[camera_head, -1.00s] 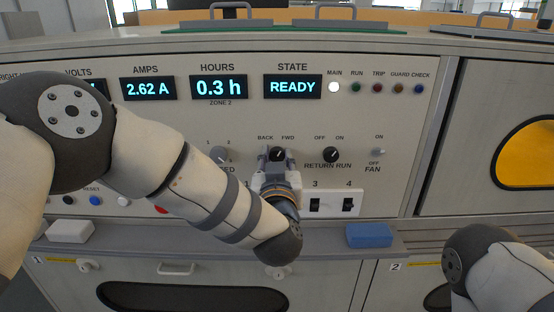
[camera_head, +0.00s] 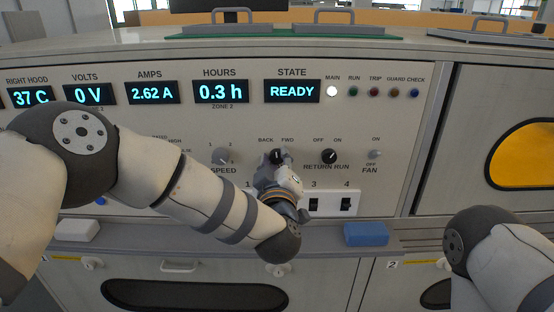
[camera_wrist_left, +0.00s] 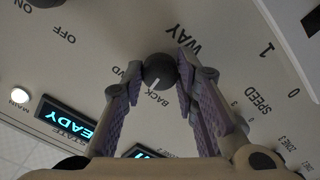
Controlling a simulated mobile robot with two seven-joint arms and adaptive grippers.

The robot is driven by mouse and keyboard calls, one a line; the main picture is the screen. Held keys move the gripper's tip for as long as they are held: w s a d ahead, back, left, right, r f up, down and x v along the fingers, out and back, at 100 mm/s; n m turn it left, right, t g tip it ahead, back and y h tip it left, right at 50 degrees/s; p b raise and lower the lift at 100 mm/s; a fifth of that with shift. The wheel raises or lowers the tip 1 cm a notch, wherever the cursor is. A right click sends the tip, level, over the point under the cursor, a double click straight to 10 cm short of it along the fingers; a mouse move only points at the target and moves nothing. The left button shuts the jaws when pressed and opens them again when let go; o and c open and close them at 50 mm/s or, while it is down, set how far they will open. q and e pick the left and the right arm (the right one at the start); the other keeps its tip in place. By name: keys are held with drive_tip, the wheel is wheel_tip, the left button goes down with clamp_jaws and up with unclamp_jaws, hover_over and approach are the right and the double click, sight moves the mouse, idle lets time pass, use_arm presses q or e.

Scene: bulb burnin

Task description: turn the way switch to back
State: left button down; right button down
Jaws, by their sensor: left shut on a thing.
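The way switch is a small dark round knob (camera_head: 277,155) on the cream panel, under the BACK and FWD labels. It also shows in the left wrist view as a dark knob (camera_wrist_left: 159,69) with a white pointer line, which lies on the side of the BACK label. My left gripper (camera_head: 275,164) is at the knob, with a finger on each side of it. In the left wrist view the purple-grey fingers (camera_wrist_left: 160,80) are shut on the knob. My right gripper is out of view; only part of my right arm shows at lower right.
The return run knob (camera_head: 328,156) and fan switch (camera_head: 374,154) are to the right, the speed knob (camera_head: 221,156) to the left. Rocker switches (camera_head: 331,204) sit just right of my wrist. A blue block (camera_head: 366,234) and a white block (camera_head: 77,230) lie on the ledge.

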use_arm(q)
drive_tip(key=shift+n, duration=2.3)
drive_tip(key=c, duration=1.2)
unclamp_jaws()
drive_tip(key=shift+c, duration=0.2)
drive_tip(key=shift+s, duration=0.15)
drive_tip(key=s, duration=1.1)
drive_tip(key=shift+s, duration=0.4)
